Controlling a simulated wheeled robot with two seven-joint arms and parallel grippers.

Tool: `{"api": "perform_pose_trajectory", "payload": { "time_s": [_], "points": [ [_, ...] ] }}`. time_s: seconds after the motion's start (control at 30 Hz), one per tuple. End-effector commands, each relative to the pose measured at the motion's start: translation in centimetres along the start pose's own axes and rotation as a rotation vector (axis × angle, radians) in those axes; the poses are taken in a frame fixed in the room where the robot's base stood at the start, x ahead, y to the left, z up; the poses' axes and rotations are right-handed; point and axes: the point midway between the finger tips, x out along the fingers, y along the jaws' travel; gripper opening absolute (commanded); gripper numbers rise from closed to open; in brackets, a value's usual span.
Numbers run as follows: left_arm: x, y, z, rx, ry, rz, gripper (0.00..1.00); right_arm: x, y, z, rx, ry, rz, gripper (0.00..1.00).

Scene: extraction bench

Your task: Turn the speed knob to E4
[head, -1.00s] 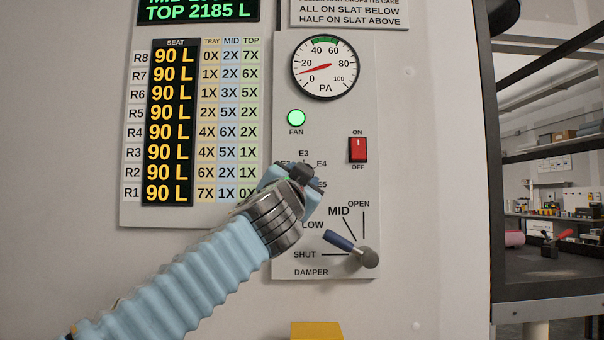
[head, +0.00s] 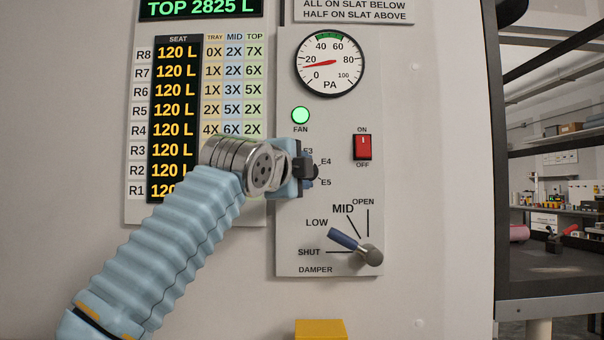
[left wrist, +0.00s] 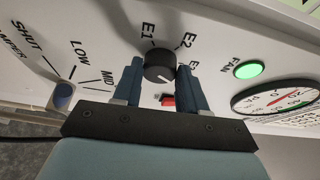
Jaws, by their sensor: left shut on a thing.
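The dark speed knob (head: 312,172) sits on the grey control panel (head: 330,268), below the green fan light. In the left wrist view the round black knob (left wrist: 159,66) stands between my two blue fingers, with a white mark on its lower right. E1, E2 and part of E3 show around it there; E4 is hidden in that view. In the head view E4 (head: 326,161) shows right of the knob. I cannot tell which label the mark meets. My left gripper (left wrist: 160,78) is shut on the knob. My right gripper is not in view.
A red switch (head: 362,147) is right of the knob. A lit green fan light (head: 300,115) and a pressure gauge (head: 329,63) are above. Seat readouts (head: 176,115) show 120 L.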

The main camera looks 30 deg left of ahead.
Motion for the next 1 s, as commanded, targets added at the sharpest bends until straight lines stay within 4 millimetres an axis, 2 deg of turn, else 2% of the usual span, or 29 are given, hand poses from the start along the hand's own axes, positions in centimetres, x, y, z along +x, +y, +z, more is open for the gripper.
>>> {"api": "perform_pose_trajectory", "payload": {
  "time_s": [0.2, 0.4, 1.0],
  "points": [
    [0.09, -0.21, -0.17, 0.16, 0.002, 0.066, 0.11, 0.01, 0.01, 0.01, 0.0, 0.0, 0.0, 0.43],
    [0.09, -0.28, -0.12, 0.238, 0.0, 0.098, 0.11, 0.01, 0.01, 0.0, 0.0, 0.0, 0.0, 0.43],
    [0.07, -0.35, -0.11, 0.327, -0.001, 0.136, 0.11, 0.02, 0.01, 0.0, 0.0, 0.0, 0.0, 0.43]
  ]
}}
